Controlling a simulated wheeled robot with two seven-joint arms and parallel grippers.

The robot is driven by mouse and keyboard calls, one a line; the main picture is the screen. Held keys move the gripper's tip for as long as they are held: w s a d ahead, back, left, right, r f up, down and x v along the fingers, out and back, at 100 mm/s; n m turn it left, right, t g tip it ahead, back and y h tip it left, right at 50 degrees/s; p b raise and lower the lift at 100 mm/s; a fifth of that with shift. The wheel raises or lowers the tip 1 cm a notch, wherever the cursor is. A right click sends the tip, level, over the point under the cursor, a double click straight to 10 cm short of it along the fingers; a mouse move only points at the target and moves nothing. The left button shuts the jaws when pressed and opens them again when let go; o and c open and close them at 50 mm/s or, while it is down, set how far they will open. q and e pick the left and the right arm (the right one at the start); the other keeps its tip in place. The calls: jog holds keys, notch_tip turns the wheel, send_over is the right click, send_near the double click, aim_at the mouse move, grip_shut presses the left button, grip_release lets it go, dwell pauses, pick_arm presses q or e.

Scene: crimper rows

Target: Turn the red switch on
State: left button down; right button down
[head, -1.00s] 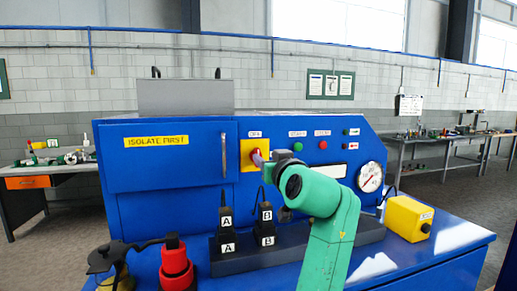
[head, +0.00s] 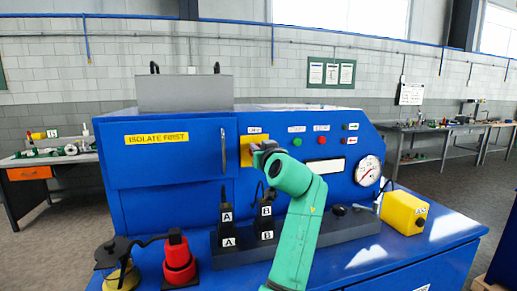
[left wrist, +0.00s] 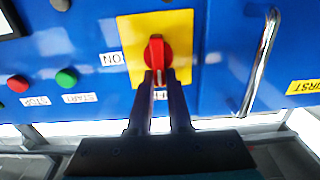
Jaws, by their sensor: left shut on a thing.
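The red switch (left wrist: 156,50) is a round knob with a grip bar, on a yellow plate (left wrist: 130,35) on the blue panel. In the left wrist view its bar points down the picture, toward a label partly hidden by the fingers; the ON label (left wrist: 112,58) is left of the plate. My left gripper (left wrist: 162,77) is shut on the bar, one dark finger on each side. In the head view my left gripper (head: 260,152) covers the knob and part of the yellow plate (head: 245,152). My right gripper is not in view.
A green button (head: 297,142) and red button (head: 321,141) sit right of the switch, with a gauge (head: 367,171) beyond. A door handle (head: 223,150) is left. Black A and B blocks (head: 227,225) and a red-and-black item (head: 178,262) stand below.

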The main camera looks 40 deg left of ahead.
pick_arm(q)
jog(key=shift+m, duration=0.3)
jog(key=shift+w+d+f+m+p, duration=0.3)
jog(key=shift+m+p, duration=1.15)
jog(key=shift+m, duration=1.4)
jog(key=shift+w+d+f+m+p, duration=0.1)
jog(key=shift+w+f+m+p, duration=0.25)
jog(key=shift+m+p, duration=1.85)
jog(key=shift+w+d+f+m+p, duration=0.2)
jog(key=shift+f+m+p, duration=0.35)
jog(key=shift+m, duration=3)
jog(key=shift+r, duration=0.1)
jog(key=c, duration=0.8)
grip_release()
jog(key=shift+c, duration=0.2)
